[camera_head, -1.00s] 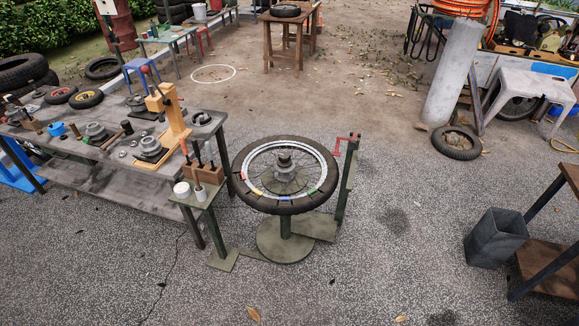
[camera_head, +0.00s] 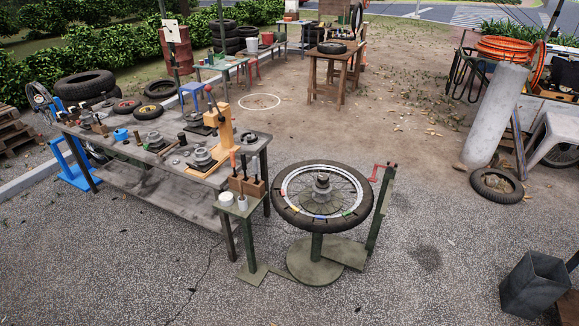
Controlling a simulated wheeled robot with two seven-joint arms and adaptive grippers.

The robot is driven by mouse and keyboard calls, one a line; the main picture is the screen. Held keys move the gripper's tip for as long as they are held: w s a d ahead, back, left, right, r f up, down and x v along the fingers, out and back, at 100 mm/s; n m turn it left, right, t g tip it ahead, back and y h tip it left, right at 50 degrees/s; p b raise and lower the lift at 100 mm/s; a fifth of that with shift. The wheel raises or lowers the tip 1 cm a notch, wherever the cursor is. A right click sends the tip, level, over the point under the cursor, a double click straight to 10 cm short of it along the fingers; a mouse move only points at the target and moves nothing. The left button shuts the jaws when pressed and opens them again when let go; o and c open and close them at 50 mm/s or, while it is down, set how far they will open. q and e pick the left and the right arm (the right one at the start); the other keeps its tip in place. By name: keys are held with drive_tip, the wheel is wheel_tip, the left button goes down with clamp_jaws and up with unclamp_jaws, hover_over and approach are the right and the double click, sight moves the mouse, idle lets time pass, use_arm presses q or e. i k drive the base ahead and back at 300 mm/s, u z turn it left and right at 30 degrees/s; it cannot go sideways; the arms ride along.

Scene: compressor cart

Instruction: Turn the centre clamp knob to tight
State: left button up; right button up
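A spoked wheel with a black tyre (camera_head: 283,213) lies flat on a green pedestal stand (camera_head: 316,262) right of the workbench. The rim carries small coloured marks. A red crank handle (camera_head: 381,168) sits on a green post at the stand's right side. Neither of my grippers is in view.
A long workbench (camera_head: 150,187) with tools and hubs stands left of the wheel. A small green side table (camera_head: 240,207) holds a wooden tool block close to the stand. A dark bin (camera_head: 533,285) stands lower right. The gravel in front is clear.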

sight(322, 182)
drive_tip(key=u, duration=0.7)
drive_tip(key=i, duration=1.2)
drive_tip(key=u, duration=0.45)
drive_tip(key=i, duration=1.25)
drive_tip(key=z, duration=0.95)
drive_tip(key=i, duration=0.8)
drive_tip(key=z, duration=0.9)
